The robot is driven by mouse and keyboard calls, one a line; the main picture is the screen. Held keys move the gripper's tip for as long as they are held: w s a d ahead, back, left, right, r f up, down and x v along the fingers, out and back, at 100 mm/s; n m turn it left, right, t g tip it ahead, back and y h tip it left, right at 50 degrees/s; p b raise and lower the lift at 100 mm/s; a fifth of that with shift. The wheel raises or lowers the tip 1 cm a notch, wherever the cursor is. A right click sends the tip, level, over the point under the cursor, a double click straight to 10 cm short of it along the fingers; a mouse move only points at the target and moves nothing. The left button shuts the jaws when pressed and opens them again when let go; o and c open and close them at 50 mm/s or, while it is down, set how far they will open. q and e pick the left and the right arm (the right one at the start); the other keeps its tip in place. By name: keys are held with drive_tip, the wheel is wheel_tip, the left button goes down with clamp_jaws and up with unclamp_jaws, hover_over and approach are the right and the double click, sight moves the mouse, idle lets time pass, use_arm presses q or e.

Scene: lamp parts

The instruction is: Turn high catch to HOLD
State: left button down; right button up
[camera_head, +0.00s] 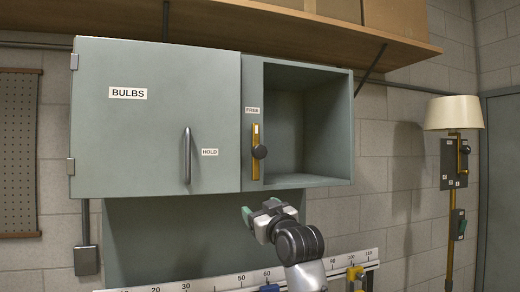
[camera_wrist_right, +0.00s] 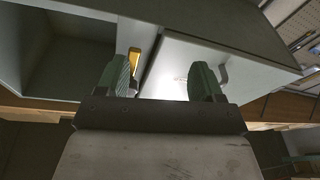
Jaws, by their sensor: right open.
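The high catch (camera_head: 255,165) is a brass bar with a dark round knob on the strip right of the cabinet door. It stands upright, its upper end just below the FREE label (camera_head: 252,110). The HOLD label (camera_head: 210,152) is on the door (camera_head: 155,130), left of the catch. My right gripper (camera_head: 260,210) is below the catch and the cabinet's lower edge, apart from both. In the right wrist view, its green fingers (camera_wrist_right: 161,82) are open with nothing between them, and part of the brass catch (camera_wrist_right: 134,60) shows beyond them. My left gripper is not in view.
The BULBS door is shut, with a vertical handle (camera_head: 187,155). An open, empty compartment (camera_head: 310,120) is right of the catch. A wooden shelf (camera_head: 300,25) runs above. A ruler rail (camera_head: 225,283) is below. A lamp (camera_head: 453,113) stands at the far right.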

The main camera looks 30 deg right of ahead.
drive_tip(key=t+h, duration=0.1)
drive_tip(key=t, duration=0.1)
approach(261, 153)
drive_tip(key=shift+m, duration=0.3)
drive_tip(key=p+x, duration=0.3)
drive_tip(key=x, duration=0.1)
drive_tip(key=p+x, duration=0.3)
drive_tip(key=x, duration=0.1)
drive_tip(key=shift+w+r, duration=0.25)
drive_tip(key=shift+r, duration=0.15)
drive_tip(key=shift+w+d+r+p, duration=0.15)
drive_tip(key=shift+w+p, duration=0.35)
drive_tip(key=shift+w, duration=0.4)
